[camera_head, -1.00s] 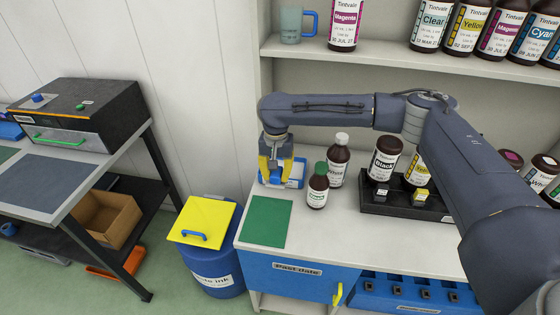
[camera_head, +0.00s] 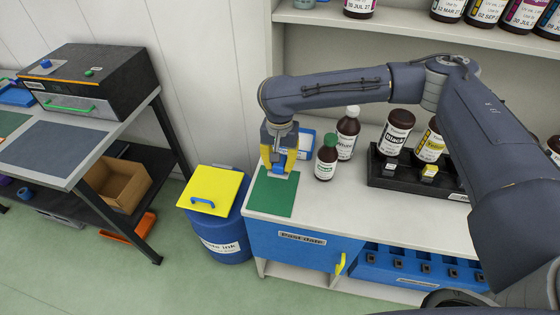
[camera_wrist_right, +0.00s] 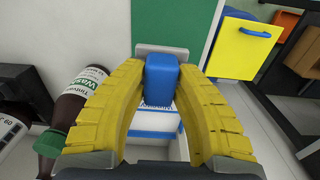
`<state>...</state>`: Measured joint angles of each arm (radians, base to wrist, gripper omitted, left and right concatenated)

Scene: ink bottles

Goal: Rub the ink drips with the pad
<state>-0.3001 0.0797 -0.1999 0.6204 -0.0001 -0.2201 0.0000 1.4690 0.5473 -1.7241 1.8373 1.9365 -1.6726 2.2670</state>
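My right gripper (camera_head: 279,166) is shut on the blue handle of the pad (camera_wrist_right: 161,77). In the right wrist view the handle sits between the yellow fingertips, with the pad's pale flat base (camera_wrist_right: 145,50) beyond it. In the head view the pad is at the back part of the green mat (camera_head: 272,197); I cannot tell whether it touches. A blue-rimmed white tray (camera_head: 307,143) is just behind the gripper, partly hidden. A green-capped brown bottle (camera_head: 326,160) stands to the right. I can make out no ink drips. My left gripper is not in view.
A white-capped bottle (camera_head: 347,136) and a black rack (camera_head: 378,179) with bottles stand further right on the bench (camera_head: 335,206). A blue waste bin (camera_head: 228,238) with a yellow lid (camera_head: 213,190) is left of the bench. A shelf of bottles is above.

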